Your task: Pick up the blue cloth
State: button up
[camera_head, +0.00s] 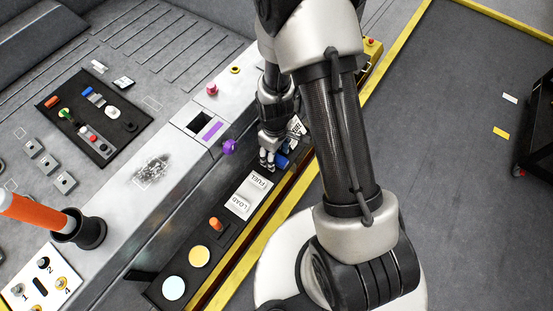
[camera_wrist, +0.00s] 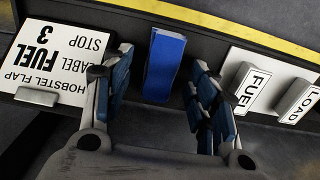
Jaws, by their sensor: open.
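The blue cloth (camera_wrist: 165,62) shows in the wrist view as a flat-sided, upright-looking blue rectangle on the dark tray strip, between a white label card and a white FUEL switch plate. In the head view a little of it (camera_head: 283,162) shows beside my fingertips, partly hidden by my arm. My gripper (camera_wrist: 161,72) is open, with one finger on each side of the cloth's near end. The fingers look apart from it. In the head view my gripper (camera_head: 267,160) points down at the dark strip. The exact height above the cloth cannot be told.
The label card (camera_wrist: 62,55) stands left of the cloth, close to a finger. The FUEL and LOAD switch plate (camera_wrist: 270,85) is at the right. A purple knob (camera_head: 229,147) and an orange knob (camera_head: 215,224) stand near the strip. A black tray (camera_head: 125,140) holds several small parts.

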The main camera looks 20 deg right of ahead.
jog(key=shift+r, duration=0.1)
jog(key=shift+c, duration=0.3)
jog(key=c, duration=0.9)
jog(key=shift+r, duration=0.1)
notch_tip(320, 180, up, 20)
jog(key=p, duration=0.6)
